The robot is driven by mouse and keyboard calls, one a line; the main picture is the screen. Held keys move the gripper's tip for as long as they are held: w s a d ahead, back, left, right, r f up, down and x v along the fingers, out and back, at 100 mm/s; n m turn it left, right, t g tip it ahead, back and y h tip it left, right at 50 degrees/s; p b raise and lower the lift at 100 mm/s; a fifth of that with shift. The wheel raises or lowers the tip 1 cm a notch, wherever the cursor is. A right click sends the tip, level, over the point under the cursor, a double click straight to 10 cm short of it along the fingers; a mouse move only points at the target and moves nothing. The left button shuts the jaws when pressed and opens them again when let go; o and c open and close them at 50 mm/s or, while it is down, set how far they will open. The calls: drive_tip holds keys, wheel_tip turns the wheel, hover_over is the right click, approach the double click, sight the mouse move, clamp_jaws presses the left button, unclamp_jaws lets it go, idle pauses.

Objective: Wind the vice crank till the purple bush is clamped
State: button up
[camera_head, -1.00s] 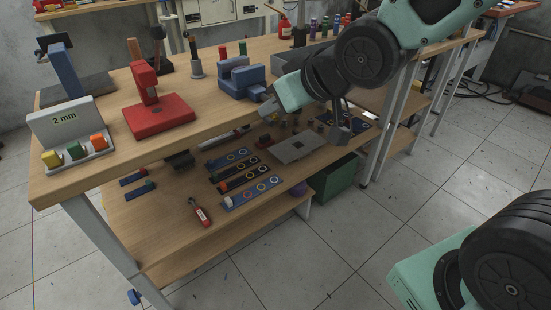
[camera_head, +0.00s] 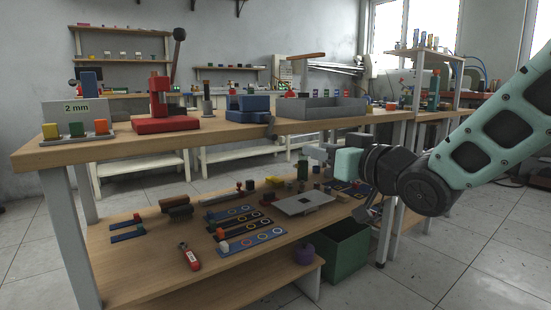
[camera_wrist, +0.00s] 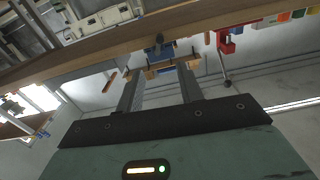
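The blue vice (camera_head: 247,104) stands on the bench top near its front edge. A dark part at its front (camera_head: 270,126), apparently the crank, overhangs the edge. In the wrist view the vice (camera_wrist: 160,50) appears beyond my fingers, with a round dark knob (camera_wrist: 155,39) near it. My gripper (camera_head: 318,155) is in front of and below the bench edge, right of the crank and apart from it. In the wrist view its two fingers (camera_wrist: 168,70) are spread, with no held object clear between them. I cannot make out a purple bush in the vice jaws.
A grey tray (camera_head: 322,108) lies right of the vice, a red press (camera_head: 165,122) left of it. A green bin (camera_head: 345,255) stands on the floor.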

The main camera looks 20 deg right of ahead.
sight(275, 137)
drive_tip(key=p+x, duration=0.1)
drive_tip(key=p, duration=0.2)
drive_tip(key=p+x, duration=0.2)
drive_tip(key=p, duration=0.1)
drive_tip(key=p+x, duration=0.2)
drive_tip(key=p, duration=0.1)
drive_tip(key=shift+w+r+p, duration=0.2)
drive_tip(key=shift+r+p, duration=0.1)
drive_tip(key=shift+r, duration=0.05)
drive_tip(key=p, duration=0.3)
drive_tip(key=shift+w+a, duration=0.1)
drive_tip(key=shift+w, duration=0.05)
drive_tip(key=x, duration=0.4)
drive_tip(key=p+x, duration=0.1)
drive_tip(key=x, duration=0.2)
drive_tip(key=p+x, duration=0.1)
drive_tip(key=x, duration=0.3)
drive_tip(key=shift+w+f, duration=0.3)
drive_tip(key=shift+f, duration=0.05)
drive_tip(key=shift+a, duration=0.1)
clamp_jaws()
